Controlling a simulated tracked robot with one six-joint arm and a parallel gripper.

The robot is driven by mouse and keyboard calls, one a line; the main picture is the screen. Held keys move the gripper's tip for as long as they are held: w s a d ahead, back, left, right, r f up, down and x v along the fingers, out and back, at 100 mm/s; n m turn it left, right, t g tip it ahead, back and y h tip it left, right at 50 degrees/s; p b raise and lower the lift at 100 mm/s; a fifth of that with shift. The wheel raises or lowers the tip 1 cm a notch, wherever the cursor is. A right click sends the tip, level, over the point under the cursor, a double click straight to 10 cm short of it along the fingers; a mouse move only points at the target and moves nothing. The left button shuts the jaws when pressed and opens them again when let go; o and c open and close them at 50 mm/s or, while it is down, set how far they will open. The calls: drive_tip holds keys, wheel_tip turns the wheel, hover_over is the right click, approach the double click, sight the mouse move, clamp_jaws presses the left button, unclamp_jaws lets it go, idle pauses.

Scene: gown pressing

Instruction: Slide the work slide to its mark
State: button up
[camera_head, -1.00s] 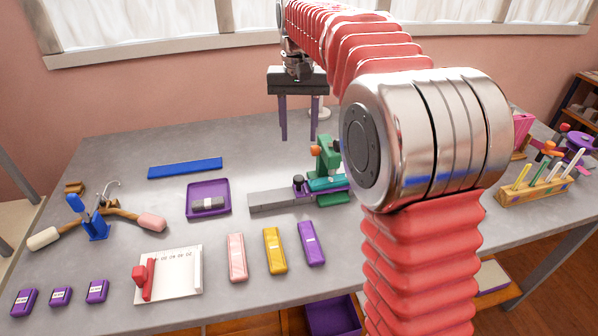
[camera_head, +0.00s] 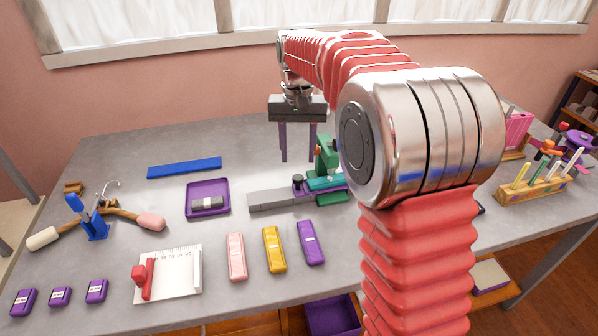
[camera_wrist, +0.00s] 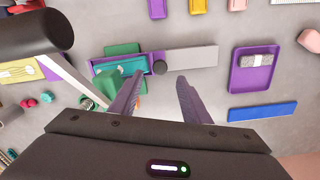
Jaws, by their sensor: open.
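The work slide (camera_head: 325,184) is a teal and purple block with a dark round knob (camera_head: 297,180) at its left end. It sits at the right part of a grey rail (camera_head: 268,200), beside and partly under a green press (camera_head: 327,155). In the wrist view the slide (camera_wrist: 118,67), its knob (camera_wrist: 159,67) and the bare rail (camera_wrist: 195,57) show. My gripper (camera_head: 298,158) is open and empty, with purple fingers pointing down above the knob. In the wrist view the fingertips (camera_wrist: 159,78) lie either side of the knob, apparently above it. No mark can be made out.
A purple tray (camera_head: 190,213) holding a grey block is left of the rail. A blue bar (camera_head: 185,168) lies behind the tray. Pink, yellow and purple blocks (camera_head: 311,243) lie in front. A wooden rack (camera_head: 530,192) stands at the right. My arm hides part of the table.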

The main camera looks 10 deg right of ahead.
sight(298, 178)
wheel_tip(298, 178, down, 7)
idle(0.4)
drive_tip(key=shift+c, duration=0.6)
clamp_jaws()
